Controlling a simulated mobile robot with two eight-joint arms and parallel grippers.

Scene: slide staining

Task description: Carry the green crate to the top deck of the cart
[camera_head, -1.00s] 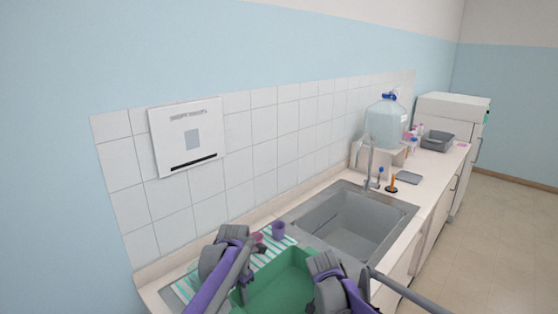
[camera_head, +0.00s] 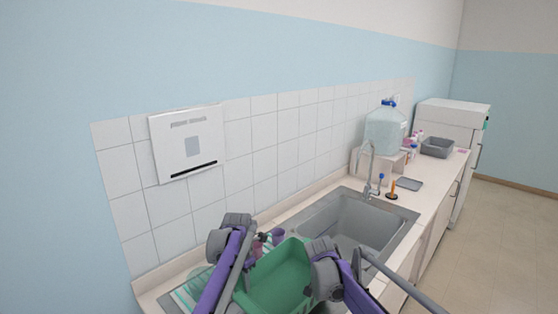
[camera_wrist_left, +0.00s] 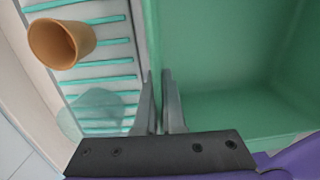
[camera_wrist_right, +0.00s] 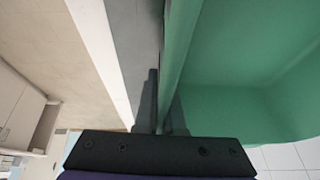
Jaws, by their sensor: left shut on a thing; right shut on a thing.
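The green crate (camera_head: 292,262) is at the bottom of the head view, in front of the striped mat by the sink. It looks empty. My left gripper (camera_wrist_left: 160,88) is shut on one wall of the crate, with one finger inside and one outside. My right gripper (camera_wrist_right: 160,95) is shut on another wall in the same way. In the head view the crate lies between my two arms and looks raised a little above the counter. The cart is not in view.
A striped mat (camera_wrist_left: 105,62) with an orange-brown cup (camera_wrist_left: 62,44) and a clear vessel (camera_wrist_left: 92,112) lies beside the crate. Purple items stand behind it. The sink (camera_head: 350,222) and faucet (camera_head: 369,165) are to the right. Open floor (camera_head: 500,235) lies further right.

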